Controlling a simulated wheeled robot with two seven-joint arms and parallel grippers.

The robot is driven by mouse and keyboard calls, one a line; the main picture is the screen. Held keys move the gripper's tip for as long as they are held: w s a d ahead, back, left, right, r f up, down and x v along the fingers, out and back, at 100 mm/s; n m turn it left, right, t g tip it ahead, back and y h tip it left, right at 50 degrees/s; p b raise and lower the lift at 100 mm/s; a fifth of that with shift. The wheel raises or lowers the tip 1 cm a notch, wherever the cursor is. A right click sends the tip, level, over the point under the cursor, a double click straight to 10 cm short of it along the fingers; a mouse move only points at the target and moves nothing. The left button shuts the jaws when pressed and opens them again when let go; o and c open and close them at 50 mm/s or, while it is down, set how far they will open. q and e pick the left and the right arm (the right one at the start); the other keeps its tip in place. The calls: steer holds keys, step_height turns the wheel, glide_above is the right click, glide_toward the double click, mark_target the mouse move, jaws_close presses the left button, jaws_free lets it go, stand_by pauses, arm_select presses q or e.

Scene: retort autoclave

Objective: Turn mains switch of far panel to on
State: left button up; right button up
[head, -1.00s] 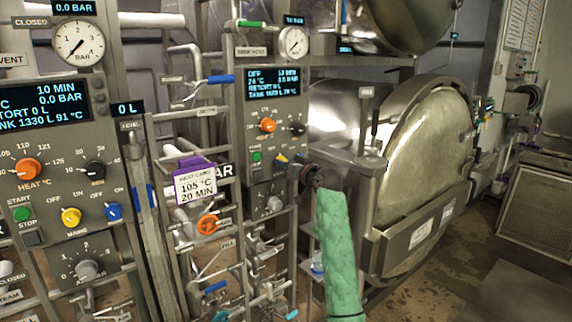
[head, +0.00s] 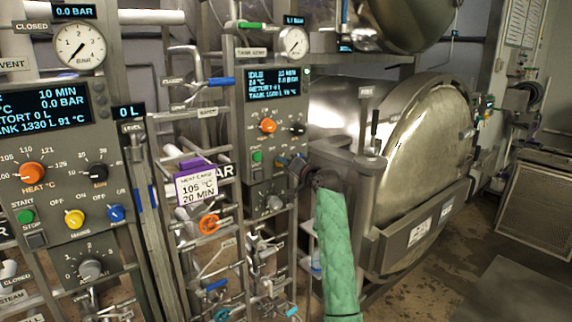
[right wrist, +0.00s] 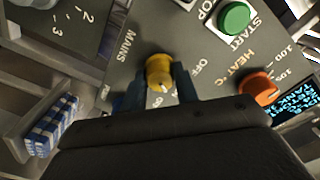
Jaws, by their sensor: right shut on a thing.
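The far panel (head: 241,124) stands in the middle of the head view, and its display (head: 273,85) reads IDLE. Its yellow mains switch (right wrist: 159,71) shows in the right wrist view, under the MAINS label, with its white mark turned toward ON. My right gripper (head: 290,162) reaches the panel from the right, its blue fingers (right wrist: 157,88) on either side of the yellow switch and shut on it. In the head view the gripper mostly hides the switch. My left gripper is not in view.
The near panel (head: 62,180) has its own yellow mains knob (head: 74,219). A purple-edged card (head: 196,187) reading 105 °C, 20 MIN hangs between the panels. Pipes and valves crowd below. The retort door (head: 425,165) stands right of my arm; floor beyond is partly open.

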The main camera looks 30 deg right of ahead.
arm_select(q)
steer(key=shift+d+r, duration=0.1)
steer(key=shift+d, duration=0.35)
arm_select(e)
steer(key=o, duration=1)
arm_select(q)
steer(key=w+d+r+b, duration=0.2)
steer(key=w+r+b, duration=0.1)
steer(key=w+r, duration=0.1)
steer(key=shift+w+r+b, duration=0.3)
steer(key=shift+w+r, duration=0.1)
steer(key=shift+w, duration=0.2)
arm_select(e)
steer(key=shift+s+d, duration=0.2)
steer(key=shift+s, duration=1.75)
steer(key=shift+s+d, duration=0.2)
steer(key=shift+s, duration=1.75)
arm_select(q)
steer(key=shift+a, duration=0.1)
